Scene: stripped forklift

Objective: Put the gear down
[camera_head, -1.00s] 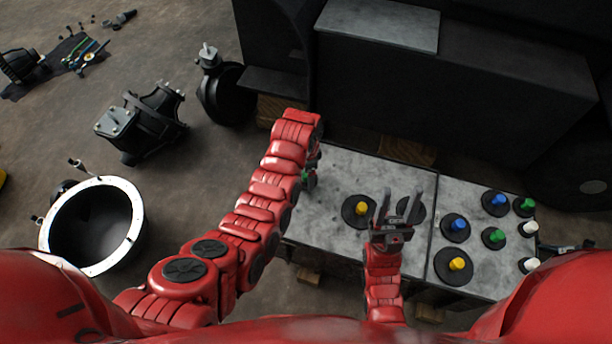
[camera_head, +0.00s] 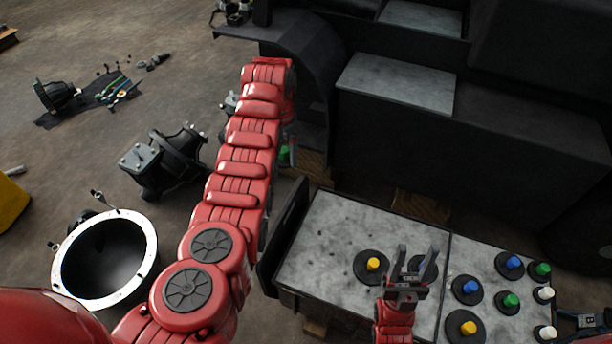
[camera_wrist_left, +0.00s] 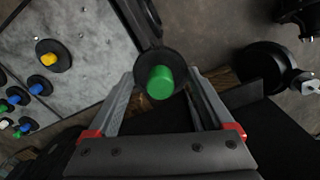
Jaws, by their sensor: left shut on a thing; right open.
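The gear with a green knob (camera_wrist_left: 160,82) on a black disc is between the fingers of my left gripper (camera_wrist_left: 163,74) in the left wrist view. In the head view the gear's green knob (camera_head: 284,153) shows beside the end of my left arm, which covers most of that gripper. The gear is in the air, beyond the table's left edge and near the black forklift body. My right gripper (camera_head: 416,262) is open and empty over the grey table (camera_head: 325,235), close to a black disc partly hidden behind its fingers.
A yellow-knobbed gear (camera_head: 372,265) stands on the table, with several blue, green, yellow and white-knobbed pieces at right. A dark upright panel (camera_head: 285,235) borders the table's left edge. The forklift body (camera_head: 390,140) rises behind. Black parts (camera_head: 165,160) and a white-rimmed bowl (camera_head: 105,255) lie on the floor.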

